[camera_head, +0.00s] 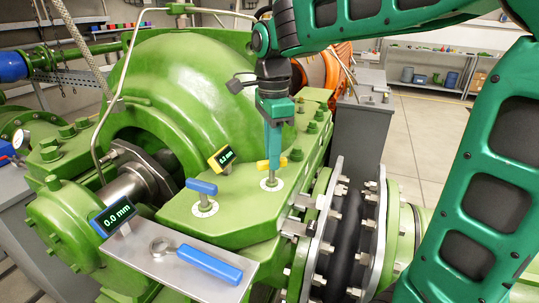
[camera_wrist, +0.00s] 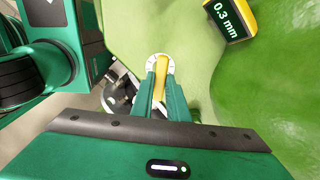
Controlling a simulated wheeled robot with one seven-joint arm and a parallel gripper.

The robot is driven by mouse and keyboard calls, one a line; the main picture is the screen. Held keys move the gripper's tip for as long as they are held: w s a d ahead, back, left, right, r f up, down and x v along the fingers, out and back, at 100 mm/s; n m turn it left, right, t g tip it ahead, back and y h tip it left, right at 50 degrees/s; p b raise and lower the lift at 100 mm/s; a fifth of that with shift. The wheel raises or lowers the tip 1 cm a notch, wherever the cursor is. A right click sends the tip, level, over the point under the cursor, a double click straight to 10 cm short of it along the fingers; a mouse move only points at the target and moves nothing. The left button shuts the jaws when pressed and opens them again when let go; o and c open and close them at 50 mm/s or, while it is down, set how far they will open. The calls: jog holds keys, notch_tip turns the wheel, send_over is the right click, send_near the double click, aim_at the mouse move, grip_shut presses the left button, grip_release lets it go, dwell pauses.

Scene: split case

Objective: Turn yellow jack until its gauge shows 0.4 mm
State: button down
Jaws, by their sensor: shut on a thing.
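The yellow jack (camera_head: 263,165) stands upright on the green flange of the split case, its foot in a round white dial. My gripper (camera_head: 272,157) reaches down from above and is shut on its yellow handle. In the wrist view the yellow jack (camera_wrist: 160,68) sits between the two green fingers, which hide part of its handle. The yellow gauge (camera_head: 222,157) is left of the jack. In the wrist view this yellow gauge (camera_wrist: 230,18) reads 0.3 mm.
A blue jack (camera_head: 201,188) stands to the left on the same flange; a blue gauge (camera_head: 113,216) reads 0.0 mm. A blue-handled wrench (camera_head: 208,263) lies on a grey plate (camera_head: 147,262) in front. The large green casing (camera_head: 185,90) rises behind; a bolted coupling (camera_head: 320,235) is at right.

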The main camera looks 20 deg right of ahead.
jog(key=shift+w+a+r+m, duration=0.1)
jog(key=shift+w+r+m, duration=0.1)
jog(key=shift+m, duration=0.2)
jog(key=c, duration=1.8)
grip_release()
jog(key=shift+o, duration=0.4)
jog(key=shift+f, duration=0.1)
jog(key=shift+s, duration=0.1)
notch_tip(320, 180, up, 11)
jog(key=shift+f, duration=0.15)
